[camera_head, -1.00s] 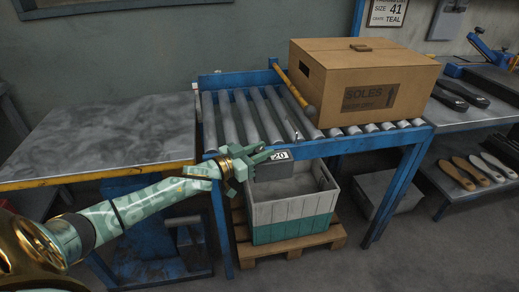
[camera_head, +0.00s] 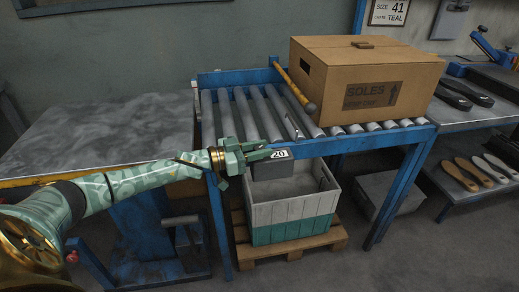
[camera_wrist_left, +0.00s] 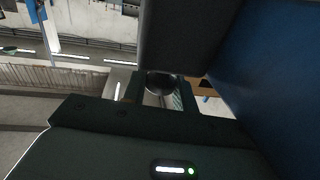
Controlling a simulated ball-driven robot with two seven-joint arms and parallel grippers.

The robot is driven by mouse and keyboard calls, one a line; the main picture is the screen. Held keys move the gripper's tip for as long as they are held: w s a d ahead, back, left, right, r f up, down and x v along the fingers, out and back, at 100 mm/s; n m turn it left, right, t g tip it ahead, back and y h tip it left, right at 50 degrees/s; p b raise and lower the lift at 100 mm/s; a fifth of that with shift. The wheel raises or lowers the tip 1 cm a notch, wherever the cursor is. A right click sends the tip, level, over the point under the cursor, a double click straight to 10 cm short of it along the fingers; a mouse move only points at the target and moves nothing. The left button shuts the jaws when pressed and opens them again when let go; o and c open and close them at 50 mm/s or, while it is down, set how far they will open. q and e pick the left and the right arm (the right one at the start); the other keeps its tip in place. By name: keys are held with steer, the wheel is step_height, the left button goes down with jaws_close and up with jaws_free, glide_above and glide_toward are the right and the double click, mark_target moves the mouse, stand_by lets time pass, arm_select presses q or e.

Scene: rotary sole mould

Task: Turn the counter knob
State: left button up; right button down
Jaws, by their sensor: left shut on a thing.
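The counter (camera_head: 272,168) is a dark box with a white display reading 20, on the front edge of the roller table. In the left wrist view the counter (camera_wrist_left: 180,38) is a dark block in front of the gripper. The knob (camera_wrist_left: 160,81) is a dark round piece beside it, between the fingers. My left gripper (camera_head: 256,152) is at the left end of the counter and shut on the knob. The fingers hide the knob in the head view. My right gripper is in neither view.
A cardboard box marked SOLES (camera_head: 370,80) stands on the roller table (camera_head: 240,112). A grey and teal crate (camera_head: 290,215) sits on a pallet below the counter. A bare metal table (camera_head: 110,130) is at left. Soles lie on the shelves at right.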

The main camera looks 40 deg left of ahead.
arm_select(q)
steer(key=o, duration=0.9)
steer(key=shift+o, duration=0.2)
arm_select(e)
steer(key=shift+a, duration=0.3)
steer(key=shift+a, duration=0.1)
arm_select(q)
steer(key=p+v, duration=0.3)
steer(key=v, duration=0.4)
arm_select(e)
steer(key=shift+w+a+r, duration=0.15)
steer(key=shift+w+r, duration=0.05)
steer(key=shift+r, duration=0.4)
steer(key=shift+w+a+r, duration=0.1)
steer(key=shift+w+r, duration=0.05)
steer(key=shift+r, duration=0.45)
arm_select(q)
steer(key=shift+s+a, duration=0.1)
steer(key=shift+s, duration=0.05)
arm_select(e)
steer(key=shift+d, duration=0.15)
